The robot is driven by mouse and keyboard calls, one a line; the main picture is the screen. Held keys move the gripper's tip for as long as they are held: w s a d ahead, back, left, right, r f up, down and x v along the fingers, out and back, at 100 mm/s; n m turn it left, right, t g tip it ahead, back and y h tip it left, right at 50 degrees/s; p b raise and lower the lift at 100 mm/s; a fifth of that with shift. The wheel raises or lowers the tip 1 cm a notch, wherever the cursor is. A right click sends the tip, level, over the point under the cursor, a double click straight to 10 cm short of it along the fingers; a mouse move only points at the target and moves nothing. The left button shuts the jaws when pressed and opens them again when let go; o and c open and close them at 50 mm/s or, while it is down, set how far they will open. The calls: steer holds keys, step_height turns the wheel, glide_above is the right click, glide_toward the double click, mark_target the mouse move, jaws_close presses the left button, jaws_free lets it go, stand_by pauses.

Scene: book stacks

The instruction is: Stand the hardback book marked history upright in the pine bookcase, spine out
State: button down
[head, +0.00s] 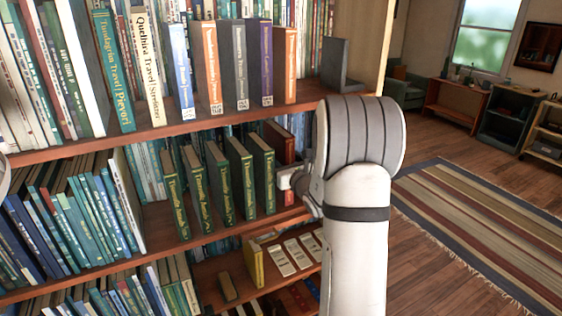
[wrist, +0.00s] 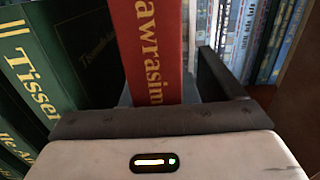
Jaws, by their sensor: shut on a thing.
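A red hardback book (head: 279,142) stands upright, or nearly so, at the right end of the middle shelf of the pine bookcase (head: 361,45). In the wrist view its red spine (wrist: 160,45) faces me, with gold letters partly cut off; I cannot read "history" on it. My gripper (head: 289,183) is at the book's spine side and shut on it. In the wrist view a dark finger (wrist: 216,75) shows right of the spine; the other finger is hard to make out.
Several dark green books (head: 236,180) stand just left of the red book, and one (wrist: 45,70) is close in the wrist view. Blue and white books (wrist: 262,40) stand behind on the right. A grey bookend (head: 340,65) is on the shelf above.

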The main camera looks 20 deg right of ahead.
steer(key=shift+s+f, duration=0.1)
steer(key=shift+f, duration=0.15)
steer(key=c, duration=1.6)
jaws_free()
steer(key=shift+f+b, duration=0.15)
steer(key=shift+b, duration=0.15)
steer(key=o, duration=0.5)
